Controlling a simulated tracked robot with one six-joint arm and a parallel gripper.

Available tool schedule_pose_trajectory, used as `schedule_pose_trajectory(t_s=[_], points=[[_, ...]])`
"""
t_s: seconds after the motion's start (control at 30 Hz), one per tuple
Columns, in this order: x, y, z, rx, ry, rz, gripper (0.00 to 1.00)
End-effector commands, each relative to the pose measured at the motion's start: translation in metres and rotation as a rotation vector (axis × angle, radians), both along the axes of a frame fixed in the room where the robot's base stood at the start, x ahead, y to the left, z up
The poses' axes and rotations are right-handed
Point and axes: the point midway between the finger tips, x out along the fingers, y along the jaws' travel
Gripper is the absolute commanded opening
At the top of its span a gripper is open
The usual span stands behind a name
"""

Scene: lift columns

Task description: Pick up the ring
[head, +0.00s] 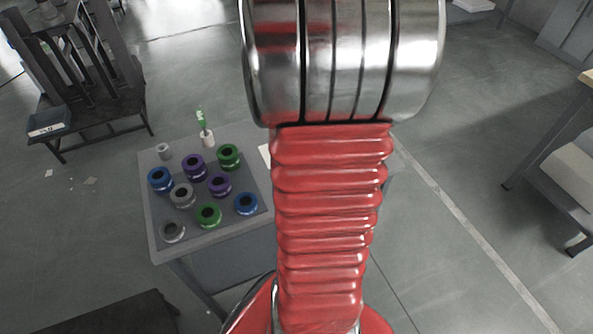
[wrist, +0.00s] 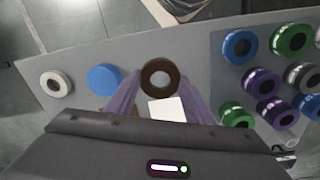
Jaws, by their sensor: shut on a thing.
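A brown ring (wrist: 160,78) with a round hole shows in the wrist view, between the tips of my two long fingers. My gripper (wrist: 160,86) is shut on this ring. I cannot tell how high the ring is above the table. A white square (wrist: 167,109) lies below it in the picture, between the fingers. In the head view my red arm and its metal joint cover the middle, and the gripper and brown ring are hidden.
A grey table (head: 150,199) carries a dark mat with several blue, purple, green and grey spools (head: 219,184). A green-topped item (head: 203,127) stands at its back edge. In the wrist view a blue disc (wrist: 104,79) and a pale ring (wrist: 57,83) lie left of my fingers.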

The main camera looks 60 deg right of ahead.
Motion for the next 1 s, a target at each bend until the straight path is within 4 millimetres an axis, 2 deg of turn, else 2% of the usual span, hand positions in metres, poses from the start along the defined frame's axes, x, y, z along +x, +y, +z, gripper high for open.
schedule_pose_trajectory(t_s=[0.1, 0.3, 1.0], points=[[0.001, -0.001, 0.02, -0.003, -0.003, 0.0, 0.23], [0.0, 0.0, 0.036, 0.0, 0.0, 0.0, 0.23], [0.0, 0.0, 0.04, -0.001, -0.001, 0.0, 0.23]])
